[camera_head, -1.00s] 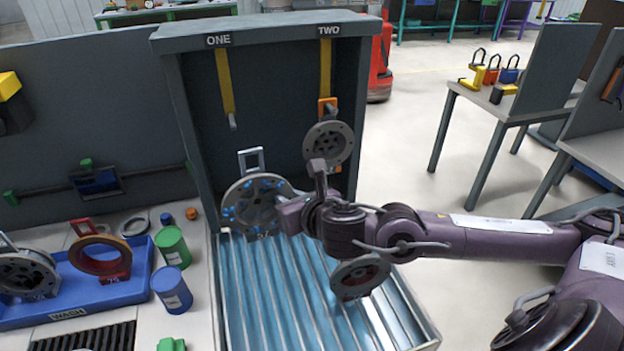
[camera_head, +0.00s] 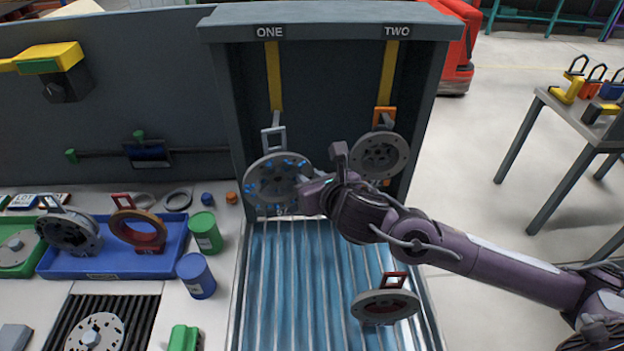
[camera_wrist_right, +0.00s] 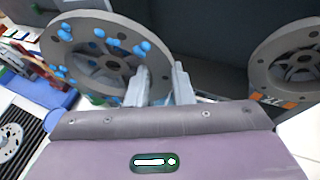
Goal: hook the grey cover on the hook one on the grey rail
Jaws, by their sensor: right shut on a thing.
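The grey cover (camera_head: 262,186), a round disc with blue patches and a square grey loop (camera_head: 273,140) on top, is held upright in front of the dark back panel. My right gripper (camera_head: 312,192) is shut on its right edge. In the right wrist view the cover (camera_wrist_right: 72,52) lies beyond the fingers (camera_wrist_right: 160,88). Hook one (camera_head: 277,118) hangs from a yellow strap under the label ONE. The loop's top is at the hook's lower end in the picture; I cannot tell if they touch. The grey rail (camera_head: 330,14) runs above. My left gripper is out of view.
Another grey disc (camera_head: 380,153) hangs under TWO, right of my gripper. A disc with a red loop (camera_head: 385,305) is over the slatted blue surface (camera_head: 300,290). A blue tray (camera_head: 110,268) with parts and two cans stand left.

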